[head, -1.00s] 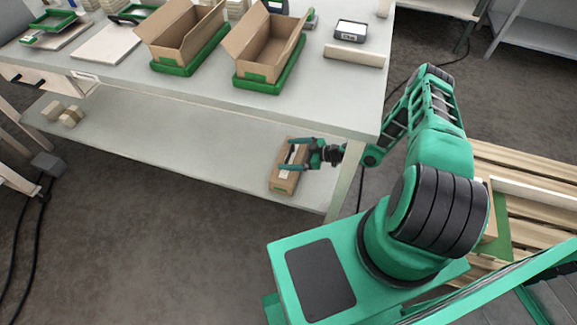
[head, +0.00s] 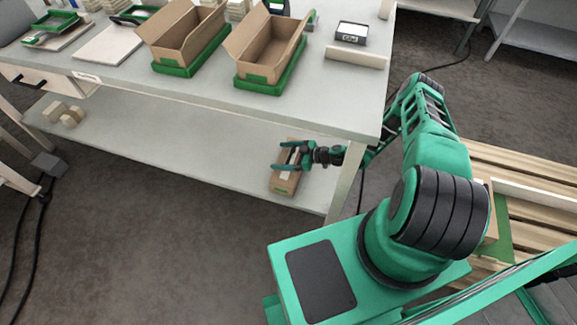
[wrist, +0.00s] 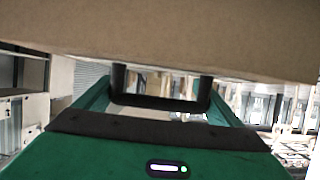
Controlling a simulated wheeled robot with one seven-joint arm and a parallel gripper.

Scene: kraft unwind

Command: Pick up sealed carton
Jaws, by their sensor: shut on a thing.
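A brown sealed carton (head: 285,184) with a pale label on top is at the right end of the workbench's lower shelf. In the head view my gripper (head: 279,156) reaches in from the right, with its two green fingers across the carton's upper part. The gripper is shut on the carton. The wrist view shows a wide cardboard face (wrist: 160,35) filling the top, close in front of the gripper (wrist: 160,88). I cannot tell from the head view whether the carton is clear of the shelf.
The lower shelf (head: 180,140) is mostly clear, with small tan blocks (head: 63,113) at its left end. The bench top (head: 330,90) overhangs it, and a bench leg (head: 345,185) stands close right of the carton. Open cartons in green trays (head: 270,84) stand above.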

